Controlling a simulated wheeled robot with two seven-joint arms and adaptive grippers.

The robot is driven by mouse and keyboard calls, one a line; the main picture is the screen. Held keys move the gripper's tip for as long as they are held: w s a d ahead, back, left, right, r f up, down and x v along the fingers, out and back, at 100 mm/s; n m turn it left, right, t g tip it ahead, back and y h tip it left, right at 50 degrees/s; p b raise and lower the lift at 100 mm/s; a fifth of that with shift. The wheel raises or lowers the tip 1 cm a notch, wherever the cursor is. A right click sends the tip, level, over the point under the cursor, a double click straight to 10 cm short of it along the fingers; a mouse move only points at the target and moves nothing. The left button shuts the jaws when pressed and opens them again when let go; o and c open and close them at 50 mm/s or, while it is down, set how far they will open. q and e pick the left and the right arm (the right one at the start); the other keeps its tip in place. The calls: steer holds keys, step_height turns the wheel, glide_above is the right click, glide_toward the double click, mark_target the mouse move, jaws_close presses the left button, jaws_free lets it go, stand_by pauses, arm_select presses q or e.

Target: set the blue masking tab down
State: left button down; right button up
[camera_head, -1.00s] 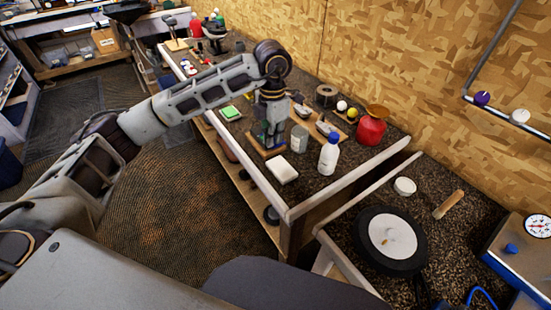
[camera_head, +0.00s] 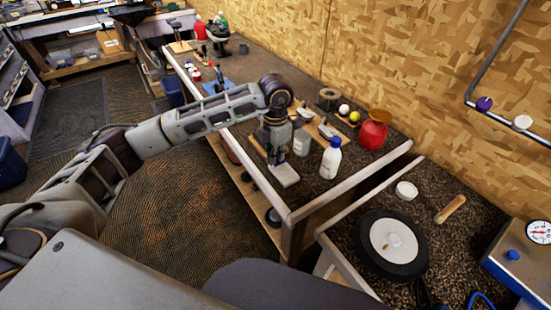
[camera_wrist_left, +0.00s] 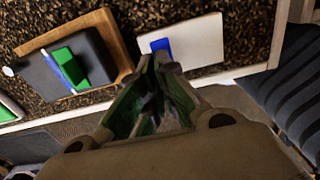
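The blue masking tab (camera_wrist_left: 161,47) shows in the left wrist view at the tips of my left gripper (camera_wrist_left: 157,66), over the white pad (camera_wrist_left: 204,42). The fingers close in to a narrow gap at the tab's near end and look shut on it. I cannot tell whether the tab touches the pad. In the head view my left gripper (camera_head: 275,160) points down at the far left edge of the white pad (camera_head: 287,176), and the tab is too small to make out there. My right gripper is in neither view.
A dark block with a green piece (camera_wrist_left: 70,68) and a blue strip sits on a wooden board (camera_wrist_left: 112,33) beside the pad. A white bottle (camera_head: 331,158), a grey can (camera_head: 301,142) and a red container (camera_head: 373,134) stand to the right. The bench edge is close in front.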

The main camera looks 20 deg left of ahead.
arm_select(q)
steer(key=shift+f, duration=0.8)
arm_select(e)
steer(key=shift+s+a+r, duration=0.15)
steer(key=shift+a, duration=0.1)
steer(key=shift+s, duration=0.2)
arm_select(q)
steer(key=shift+f, duration=0.1)
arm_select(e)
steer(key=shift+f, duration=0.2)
arm_select(q)
steer(key=c, duration=1.6)
jaws_free()
steer(key=shift+c, duration=0.2)
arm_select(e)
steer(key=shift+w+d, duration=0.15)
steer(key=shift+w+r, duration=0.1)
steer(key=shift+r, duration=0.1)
